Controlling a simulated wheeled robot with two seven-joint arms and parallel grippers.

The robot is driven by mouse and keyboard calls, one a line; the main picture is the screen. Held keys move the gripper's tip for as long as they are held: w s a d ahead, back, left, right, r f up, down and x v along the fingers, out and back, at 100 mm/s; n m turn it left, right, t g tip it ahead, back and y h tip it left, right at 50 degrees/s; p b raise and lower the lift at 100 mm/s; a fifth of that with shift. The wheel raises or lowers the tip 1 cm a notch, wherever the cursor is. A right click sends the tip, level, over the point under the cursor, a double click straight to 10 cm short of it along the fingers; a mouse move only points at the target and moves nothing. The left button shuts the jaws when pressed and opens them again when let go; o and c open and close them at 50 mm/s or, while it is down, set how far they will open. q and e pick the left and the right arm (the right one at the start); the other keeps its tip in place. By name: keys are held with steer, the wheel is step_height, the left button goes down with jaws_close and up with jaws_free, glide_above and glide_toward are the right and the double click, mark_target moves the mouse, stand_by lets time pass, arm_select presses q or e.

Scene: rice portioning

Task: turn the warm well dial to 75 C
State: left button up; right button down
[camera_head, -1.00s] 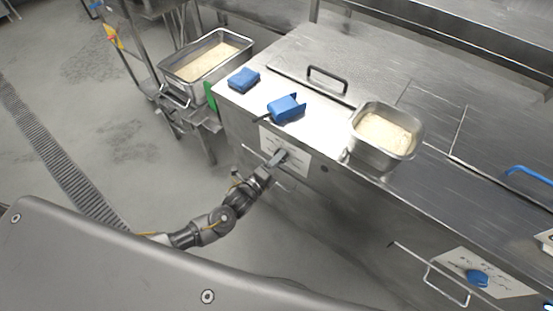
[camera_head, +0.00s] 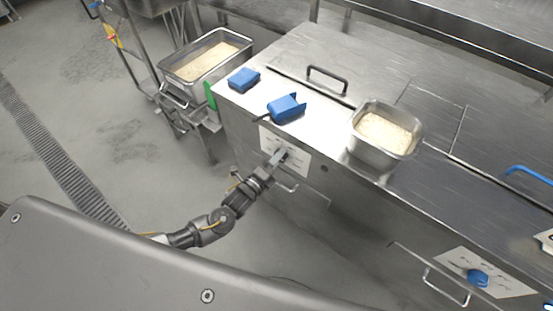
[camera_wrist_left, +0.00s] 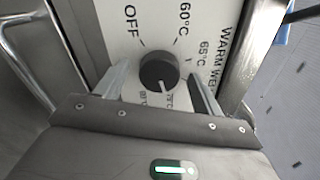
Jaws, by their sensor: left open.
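The warm well dial (camera_wrist_left: 160,70) is a dark round knob on a white label plate (camera_wrist_left: 112,20), with OFF, 60°C and 65°C readable around it. Its white pointer mark points toward the gripper, close to a partly hidden label that looks like 75°C. My left gripper (camera_wrist_left: 160,88) is open, with one finger on each side of the dial and visible gaps to it. In the head view the left gripper (camera_head: 279,157) is at the white plate (camera_head: 299,160) on the counter front and hides the dial. My right gripper is not in view.
A blue scoop (camera_head: 287,107) and blue sponge (camera_head: 244,79) lie on the steel counter (camera_head: 300,62). Another rice pan (camera_head: 178,75) stands on a cart at left. A blue knob (camera_head: 477,278) is at lower right.

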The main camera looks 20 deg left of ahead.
arm_select(q)
steer(key=b+v, duration=0.1)
steer(key=v, duration=0.9)
steer(key=shift+s, duration=0.2)
steer(key=s+a+f+n+g+y, duration=0.25)
steer(key=a+f+n, duration=0.2)
steer(key=f, duration=0.45)
steer(key=s+a+f+n+g+y, duration=0.1)
steer(key=s+a+f+n+g, duration=0.15)
steer(key=f+n, duration=0.4)
steer(key=s+a+f+n+g+y, duration=0.2)
steer(key=s+a+f+n, duration=0.15)
steer(key=f, duration=0.65)
steer(key=s+a+f+n+g+y, duration=0.1)
steer(key=s+a+f+n+g, duration=0.15)
steer(key=s+f, duration=0.45)
steer(key=s+a+f+n+g+y, duration=0.1)
steer(key=s+f+n+g, duration=0.25)
steer(key=s, duration=0.45)
steer(key=s+d+f+n+g, duration=0.1)
steer(key=s+d+f, duration=0.1)
steer(key=s, duration=0.5)
steer(key=s+d+f+n+g, duration=0.1)
steer(key=s+d+f, duration=0.1)
steer(key=s, duration=0.5)
steer(key=shift+f+g+h, duration=0.3)
steer(key=shift+h, duration=0.05)
